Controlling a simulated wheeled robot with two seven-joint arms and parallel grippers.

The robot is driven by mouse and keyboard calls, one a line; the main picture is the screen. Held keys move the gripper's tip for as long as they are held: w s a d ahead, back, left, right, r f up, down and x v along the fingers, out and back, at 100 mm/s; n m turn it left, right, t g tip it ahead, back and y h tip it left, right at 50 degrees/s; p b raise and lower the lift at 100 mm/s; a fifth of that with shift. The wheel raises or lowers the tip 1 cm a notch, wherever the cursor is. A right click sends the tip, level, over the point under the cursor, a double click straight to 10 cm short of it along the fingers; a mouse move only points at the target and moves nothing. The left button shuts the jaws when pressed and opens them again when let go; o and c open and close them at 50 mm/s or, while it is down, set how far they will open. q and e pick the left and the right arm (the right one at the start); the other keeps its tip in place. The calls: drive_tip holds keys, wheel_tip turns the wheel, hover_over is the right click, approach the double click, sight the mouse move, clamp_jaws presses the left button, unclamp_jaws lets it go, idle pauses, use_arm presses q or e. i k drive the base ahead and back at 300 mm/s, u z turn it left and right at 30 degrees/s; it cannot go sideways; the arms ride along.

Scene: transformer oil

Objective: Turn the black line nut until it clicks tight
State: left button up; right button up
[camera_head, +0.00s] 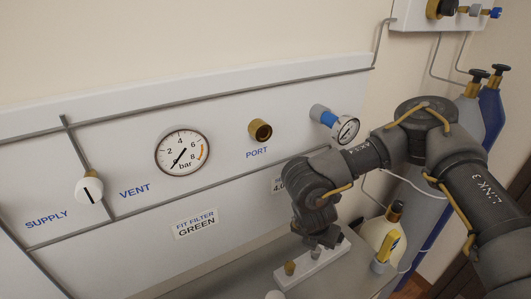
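I cannot make out a black line nut for certain in this view. My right arm comes in from the right and bends down in front of the panel. Its gripper end (322,239) points down at a white holder (311,264) on the bench. A small grey part shows just under it, and I cannot tell whether the fingers are around it. The brass port (260,131) on the white panel (230,105) is bare, with PORT printed below it. My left gripper is not in view.
The panel carries a round bar gauge (181,153), a white SUPPLY/VENT knob (89,190) and a FIT FILTER GREEN label (195,223). A small gauge (347,130) is on a blue fitting. A brass fitting (290,267) stands in the holder. Cylinders (490,112) stand behind my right arm.

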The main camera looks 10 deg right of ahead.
sight(341, 237)
drive_tip(key=k, duration=1)
